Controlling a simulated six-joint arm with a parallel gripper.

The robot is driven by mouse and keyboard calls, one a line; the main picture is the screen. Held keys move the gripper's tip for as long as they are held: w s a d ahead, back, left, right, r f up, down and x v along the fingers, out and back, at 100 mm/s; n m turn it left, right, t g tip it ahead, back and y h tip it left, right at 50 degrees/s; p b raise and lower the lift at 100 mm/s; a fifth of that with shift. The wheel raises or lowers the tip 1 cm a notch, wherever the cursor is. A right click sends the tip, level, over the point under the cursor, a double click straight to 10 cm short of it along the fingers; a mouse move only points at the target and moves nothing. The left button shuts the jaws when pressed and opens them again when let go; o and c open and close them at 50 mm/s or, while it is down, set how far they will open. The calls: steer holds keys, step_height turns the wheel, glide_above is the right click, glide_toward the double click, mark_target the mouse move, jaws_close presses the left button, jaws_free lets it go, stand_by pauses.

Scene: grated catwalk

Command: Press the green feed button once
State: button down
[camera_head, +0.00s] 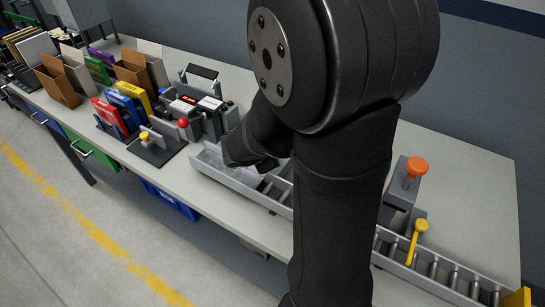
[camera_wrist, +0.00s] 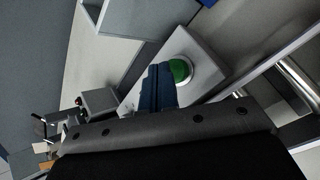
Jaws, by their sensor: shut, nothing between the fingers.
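The green feed button (camera_wrist: 180,70) shows in the wrist view as a round green cap on a light grey housing (camera_wrist: 204,68). My gripper (camera_wrist: 160,70) is shut and empty, its dark blue fingers together. The fingertips appear right beside the left edge of the button and overlap it slightly in the picture. I cannot tell whether they touch it. In the head view my arm covers the middle of the bench, and I cannot make out the green button there.
A roller conveyor (camera_head: 455,274) runs along the front of the grey bench (camera_head: 465,165). An orange knob (camera_head: 417,167) and a yellow lever (camera_head: 417,238) stand near it on the right. A device with a red knob (camera_head: 183,123) and several coloured boxes stand at the left.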

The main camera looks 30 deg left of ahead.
steer(key=shift+f, duration=0.95)
stand_by(0.8)
steer(key=shift+r, duration=3.75)
step_height(320, 180, up, 4)
steer(key=shift+f, duration=0.1)
steer(key=shift+f, duration=0.1)
